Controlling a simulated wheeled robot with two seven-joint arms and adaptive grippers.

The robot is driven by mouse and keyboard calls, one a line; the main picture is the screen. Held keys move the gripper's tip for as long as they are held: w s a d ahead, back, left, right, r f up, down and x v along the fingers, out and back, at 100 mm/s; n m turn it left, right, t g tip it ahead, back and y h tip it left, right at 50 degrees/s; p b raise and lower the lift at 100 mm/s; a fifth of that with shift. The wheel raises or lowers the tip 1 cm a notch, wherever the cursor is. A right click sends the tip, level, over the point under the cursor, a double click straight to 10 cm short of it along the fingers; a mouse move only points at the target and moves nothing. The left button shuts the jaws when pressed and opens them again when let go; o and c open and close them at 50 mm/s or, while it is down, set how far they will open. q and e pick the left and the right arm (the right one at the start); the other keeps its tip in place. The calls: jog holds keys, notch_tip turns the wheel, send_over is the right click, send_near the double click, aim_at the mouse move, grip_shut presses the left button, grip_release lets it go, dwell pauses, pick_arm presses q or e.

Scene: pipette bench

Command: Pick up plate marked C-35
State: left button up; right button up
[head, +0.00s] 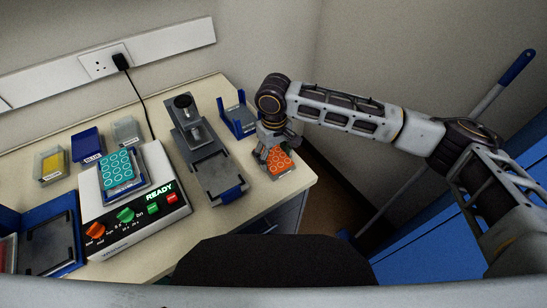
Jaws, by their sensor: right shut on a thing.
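An orange plate with a grid of pale round wells (279,164) is at the right end of the bench. No C-35 mark is readable on it. My right gripper (268,151) is shut on the orange plate, at its upper left side, and partly hides it. I cannot tell whether the plate is touching the bench or a little above it. A teal plate with round wells (119,171) sits on the white device with knobs. My left gripper is not in view.
The white device (145,212) shows READY in green. A grey stand (189,122) with a dark platform is mid-bench, left of my right gripper. A blue-edged holder (238,118) stands behind. Small trays (51,166) sit at the left. The bench's right edge is close to the orange plate.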

jog(key=shift+s+f, duration=0.1)
jog(key=shift+s, duration=0.05)
notch_tip(320, 180, up, 10)
dwell(0.6)
dwell(0.5)
notch_tip(320, 180, up, 3)
jog(key=p, duration=0.5)
dwell(0.8)
dwell(0.5)
